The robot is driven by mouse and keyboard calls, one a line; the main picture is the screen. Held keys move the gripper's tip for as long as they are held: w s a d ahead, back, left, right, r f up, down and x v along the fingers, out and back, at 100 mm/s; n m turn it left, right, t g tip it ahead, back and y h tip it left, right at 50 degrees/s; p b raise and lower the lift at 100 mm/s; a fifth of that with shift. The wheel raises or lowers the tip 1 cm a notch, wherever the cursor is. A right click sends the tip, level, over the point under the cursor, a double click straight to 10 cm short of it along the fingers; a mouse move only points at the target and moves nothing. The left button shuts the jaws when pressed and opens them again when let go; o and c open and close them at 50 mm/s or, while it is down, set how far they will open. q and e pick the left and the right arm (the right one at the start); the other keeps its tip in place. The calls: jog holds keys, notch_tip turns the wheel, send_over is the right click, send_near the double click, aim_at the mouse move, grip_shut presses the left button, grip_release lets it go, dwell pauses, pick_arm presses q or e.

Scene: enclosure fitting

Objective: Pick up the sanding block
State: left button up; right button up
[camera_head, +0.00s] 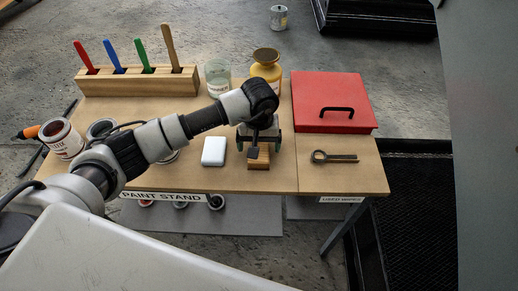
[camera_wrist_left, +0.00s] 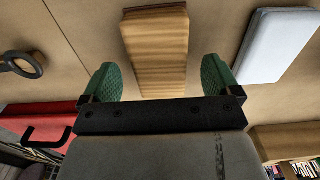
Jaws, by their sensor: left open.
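The sanding block, a wooden block (camera_head: 259,164), lies on the table near its front edge. In the left wrist view the block (camera_wrist_left: 157,48) shows pale wood grain and a browner far end. My left gripper (camera_head: 258,143) is over it, pointing down, with its green fingers apart. In the left wrist view the open fingers (camera_wrist_left: 160,80) stand on either side of the block's near end, with a gap on each side. Nothing is held. The gripper hides part of the block in the head view. My right gripper is in neither view.
A white block (camera_head: 214,151) lies just left of the sanding block. A ring-ended metal tool (camera_head: 334,157) and a red box (camera_head: 334,101) with a black handle are to the right.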

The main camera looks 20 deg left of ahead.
pick_arm(q)
notch_tip(320, 180, down, 2)
jog(key=shift+f, duration=0.1)
jog(key=c, duration=1)
jog(key=shift+r, duration=0.2)
jog(key=shift+r, duration=0.25)
jog(key=r, duration=0.3)
jog(key=shift+s+d+r, duration=0.2)
jog(key=shift+d+r, duration=0.1)
jog(key=shift+r, duration=0.05)
jog(key=s+d+r, duration=0.4)
jog(key=s+d, duration=0.1)
jog(key=s+d+r+b, duration=0.1)
jog(key=s+d+r, duration=0.1)
jog(key=s, duration=0.1)
jog(key=shift+d+r, duration=0.25)
jog(key=shift+d, duration=0.15)
jog(key=shift+w, duration=0.1)
